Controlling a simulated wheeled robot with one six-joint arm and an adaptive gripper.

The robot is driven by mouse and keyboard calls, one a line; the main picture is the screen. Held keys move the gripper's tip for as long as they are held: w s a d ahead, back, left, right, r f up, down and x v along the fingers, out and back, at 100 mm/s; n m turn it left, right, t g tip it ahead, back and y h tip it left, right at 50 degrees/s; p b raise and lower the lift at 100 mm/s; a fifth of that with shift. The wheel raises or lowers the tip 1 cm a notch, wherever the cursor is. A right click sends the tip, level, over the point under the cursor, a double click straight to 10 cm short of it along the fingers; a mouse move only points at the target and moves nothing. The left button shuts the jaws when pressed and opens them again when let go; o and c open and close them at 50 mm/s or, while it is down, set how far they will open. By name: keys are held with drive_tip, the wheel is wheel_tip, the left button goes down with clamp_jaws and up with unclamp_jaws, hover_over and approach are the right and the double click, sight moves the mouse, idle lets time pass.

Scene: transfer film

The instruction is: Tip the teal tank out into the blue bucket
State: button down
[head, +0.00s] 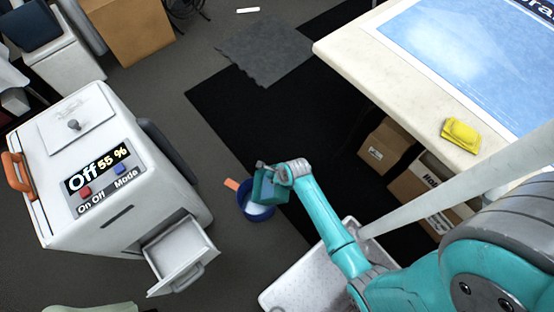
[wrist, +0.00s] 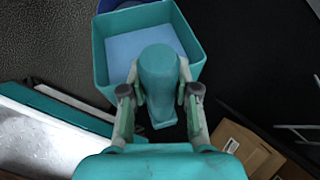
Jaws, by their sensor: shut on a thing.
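My gripper (head: 285,172) is shut on the teal tank (head: 266,190) and holds it over the blue bucket (head: 258,213) on the floor. In the wrist view the tank (wrist: 102,62) is an open box, and my gripper (wrist: 160,95) clasps its rounded teal handle from both sides. A pale blue surface, perhaps water, shows inside it. The tank looks roughly upright or slightly tilted; I cannot tell exactly. It covers part of the bucket in the head view. A pale patch shows inside the bucket. A bit of its blue rim (wrist: 112,4) shows in the wrist view.
A white machine (head: 130,228) reading "Off 55 %" stands at left, its drawer (head: 180,257) pulled out. An orange piece (head: 231,185) is at the bucket's edge. A white table (head: 360,66) with a yellow cloth (head: 460,135) and cardboard boxes (head: 386,147) are at right.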

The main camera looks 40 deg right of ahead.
drive_tip(key=shift+w+a+r+g+h, duration=0.25)
drive_tip(key=shift+w+a+g+h, duration=0.3)
drive_tip(key=shift+w+a, duration=0.25)
drive_tip(key=w+a+f+n+g+h, duration=0.1)
drive_tip(key=w+a+f+g+h, duration=0.3)
drive_tip(key=w+a, duration=0.4)
drive_tip(key=shift+g+h, duration=0.65)
drive_tip(key=shift+g, duration=0.1)
idle(1.8)
idle(1.3)
